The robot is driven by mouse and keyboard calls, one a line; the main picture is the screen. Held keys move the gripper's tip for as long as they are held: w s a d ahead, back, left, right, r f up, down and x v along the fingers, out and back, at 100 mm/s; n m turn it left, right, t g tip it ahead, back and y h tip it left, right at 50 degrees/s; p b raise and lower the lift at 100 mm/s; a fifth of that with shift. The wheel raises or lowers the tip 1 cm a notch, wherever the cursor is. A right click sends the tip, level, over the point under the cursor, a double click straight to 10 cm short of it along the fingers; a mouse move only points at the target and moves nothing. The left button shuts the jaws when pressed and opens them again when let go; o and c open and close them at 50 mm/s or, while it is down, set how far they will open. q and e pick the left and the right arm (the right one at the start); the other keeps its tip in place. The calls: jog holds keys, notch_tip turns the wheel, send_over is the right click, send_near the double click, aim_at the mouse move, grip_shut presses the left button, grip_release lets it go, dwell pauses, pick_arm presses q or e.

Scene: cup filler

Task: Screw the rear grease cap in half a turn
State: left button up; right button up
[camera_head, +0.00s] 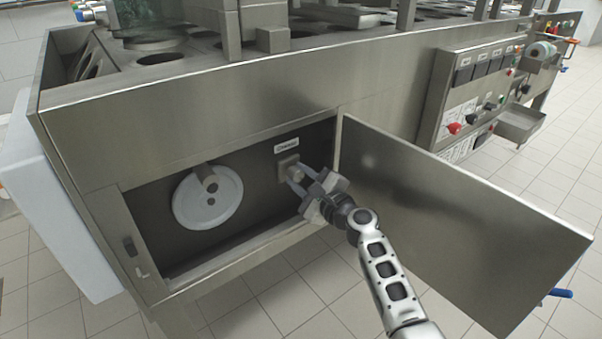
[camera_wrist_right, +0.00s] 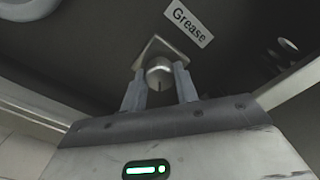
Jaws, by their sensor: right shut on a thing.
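The grease cap (camera_wrist_right: 158,73) is a small round metal knob with a dark slot, on a square plate (camera_wrist_right: 178,50) below a label reading "Grease" (camera_wrist_right: 188,22). In the head view the label (camera_head: 287,145) sits on the dark back wall of the open compartment, and the cap is partly hidden by my fingers. My right gripper (camera_head: 297,178) reaches into the compartment. In the right wrist view its two fingers (camera_wrist_right: 160,88) stand on either side of the cap and are shut on it. My left gripper is in neither view.
The compartment door (camera_head: 460,225) stands open to the right of my right arm. A white disc (camera_head: 208,197) is on the back wall left of the cap. The compartment's lower metal edge (camera_head: 240,258) runs below my gripper. A control panel (camera_head: 475,95) is at upper right.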

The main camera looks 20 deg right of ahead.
jog(key=m+p, duration=0.1)
jog(key=m, duration=0.1)
jog(key=shift+m, duration=0.4)
jog(key=shift+m+p, duration=0.55)
jog(key=shift+m, duration=0.45)
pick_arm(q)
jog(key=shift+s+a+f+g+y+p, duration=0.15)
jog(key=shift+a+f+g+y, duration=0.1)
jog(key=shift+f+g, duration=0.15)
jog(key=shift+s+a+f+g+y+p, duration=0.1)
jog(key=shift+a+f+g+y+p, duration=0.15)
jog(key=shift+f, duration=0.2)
pick_arm(e)
jog(key=shift+m, duration=0.7)
jog(key=o, duration=1)
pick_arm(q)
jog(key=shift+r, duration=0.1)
